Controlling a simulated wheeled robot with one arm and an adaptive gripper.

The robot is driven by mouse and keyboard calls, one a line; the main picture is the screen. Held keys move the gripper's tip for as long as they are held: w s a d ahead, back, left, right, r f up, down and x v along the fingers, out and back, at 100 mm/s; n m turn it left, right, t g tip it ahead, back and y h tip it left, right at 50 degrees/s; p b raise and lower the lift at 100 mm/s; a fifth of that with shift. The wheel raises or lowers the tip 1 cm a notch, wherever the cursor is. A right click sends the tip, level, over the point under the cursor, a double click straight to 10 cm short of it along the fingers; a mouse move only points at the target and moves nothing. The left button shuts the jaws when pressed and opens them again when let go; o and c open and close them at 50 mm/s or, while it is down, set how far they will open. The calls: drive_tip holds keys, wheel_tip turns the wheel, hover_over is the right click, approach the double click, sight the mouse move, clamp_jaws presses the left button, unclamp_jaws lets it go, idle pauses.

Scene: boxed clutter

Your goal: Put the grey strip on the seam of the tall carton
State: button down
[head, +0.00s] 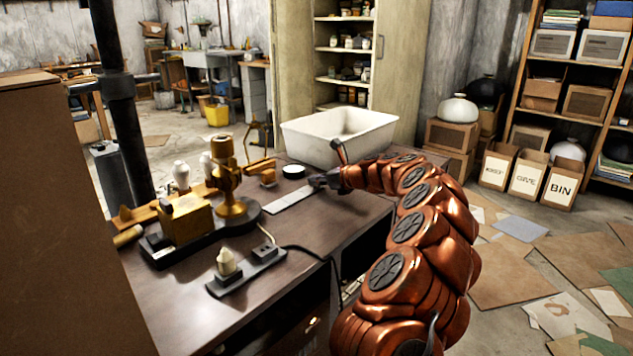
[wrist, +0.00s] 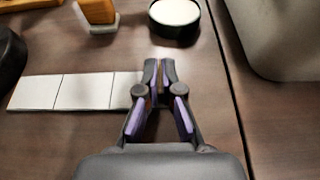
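The grey strip (head: 289,198) lies flat on the brown workbench, left of my gripper. In the wrist view the strip (wrist: 60,92) is pale and divided by thin dark lines. Its right end runs up to the left finger, where a small part is hidden. My gripper (head: 318,181) is low over the bench. In the wrist view my gripper's fingertips (wrist: 159,70) are drawn together, with nothing visible held between them. A tall brown carton (head: 40,220) fills the left edge of the head view. Its seam is not clearly visible.
A white tub (head: 340,133) stands at the bench's back right. A round dark-rimmed tin (head: 293,171) sits behind the strip. A brass tool (head: 235,180) on a black base and a socket block (head: 245,272) occupy the left. The bench front (head: 175,305) is partly clear.

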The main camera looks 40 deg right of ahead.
drive_tip(key=shift+f, duration=0.1)
drive_tip(key=c, duration=1.3)
unclamp_jaws()
